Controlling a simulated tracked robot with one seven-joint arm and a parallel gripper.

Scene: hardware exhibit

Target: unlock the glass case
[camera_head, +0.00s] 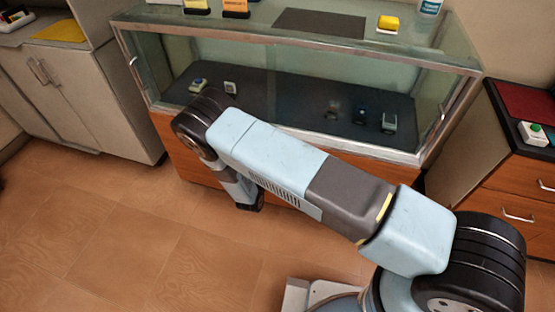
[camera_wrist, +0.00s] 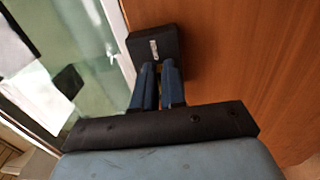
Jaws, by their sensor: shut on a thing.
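The glass case (camera_head: 295,150) stands on a wooden base behind my arm, with a metal frame and glass sides. In the wrist view its pale metal frame (camera_wrist: 112,40) and glass run along the left of the wooden panel. A black block (camera_wrist: 136,47) with a small silvery mark lies against the panel, just beyond my fingertips. My gripper (camera_wrist: 159,66) is shut with its dark blue fingers close together on a small thing that they mostly hide. I cannot tell whether it is part of the block. In the head view the arm hides most of my gripper, low before the base.
Inside the case several small items sit on a dark floor. A yellow block (camera_head: 388,23) and a dark mat (camera_head: 320,22) lie on its top. A drawer cabinet (camera_head: 500,165) stands right, a pale cupboard (camera_head: 85,95) left. The floor (camera_head: 130,235) before the case is clear.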

